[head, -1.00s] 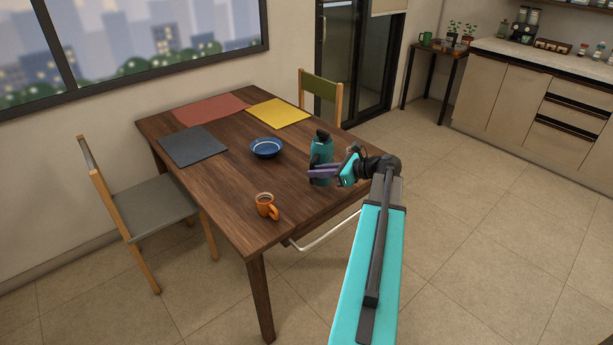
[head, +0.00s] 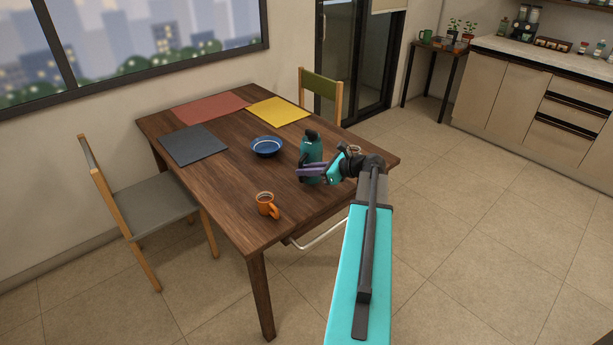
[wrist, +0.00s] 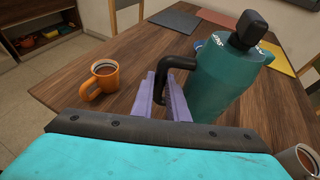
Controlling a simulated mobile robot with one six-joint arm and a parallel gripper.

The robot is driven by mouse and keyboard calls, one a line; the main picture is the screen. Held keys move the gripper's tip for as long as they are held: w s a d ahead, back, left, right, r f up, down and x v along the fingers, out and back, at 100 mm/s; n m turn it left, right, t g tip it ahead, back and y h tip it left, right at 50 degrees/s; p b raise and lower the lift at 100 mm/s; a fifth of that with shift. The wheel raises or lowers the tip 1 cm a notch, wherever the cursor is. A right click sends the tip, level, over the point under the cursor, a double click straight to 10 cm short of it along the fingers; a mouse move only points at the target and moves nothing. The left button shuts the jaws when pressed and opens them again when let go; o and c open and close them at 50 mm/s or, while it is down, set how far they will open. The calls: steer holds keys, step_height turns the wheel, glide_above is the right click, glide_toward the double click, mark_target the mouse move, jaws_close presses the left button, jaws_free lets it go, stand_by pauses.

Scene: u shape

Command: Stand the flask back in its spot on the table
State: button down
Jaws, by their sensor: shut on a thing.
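The flask (head: 312,148) is teal with a black lid and a black side handle, and it stands upright at the right part of the wooden table (head: 240,205). In the wrist view the flask (wrist: 222,80) fills the right of centre. My gripper (head: 311,171) has purple fingers and is shut on the flask's handle. The fingers (wrist: 168,97) also show in the wrist view, around the lower part of the handle. The flask's base is hidden there, and I cannot tell whether it touches the table.
An orange mug (head: 265,204) stands near the front edge. A blue bowl (head: 266,146) sits left of the flask. Another cup (wrist: 304,160) is partly visible beside my gripper. Grey (head: 193,146), red (head: 210,108) and yellow (head: 279,112) mats lie at the back. Chairs stand left and behind.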

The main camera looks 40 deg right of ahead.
steer(key=shift+f, duration=1.2)
steer(key=c, duration=2.2)
jaws_free()
steer(key=shift+f, duration=0.15)
steer(key=o, duration=0.5)
steer(key=shift+c, duration=0.2)
steer(key=b+v, duration=0.1)
steer(key=v, duration=1.1)
steer(key=shift+s, duration=0.1)
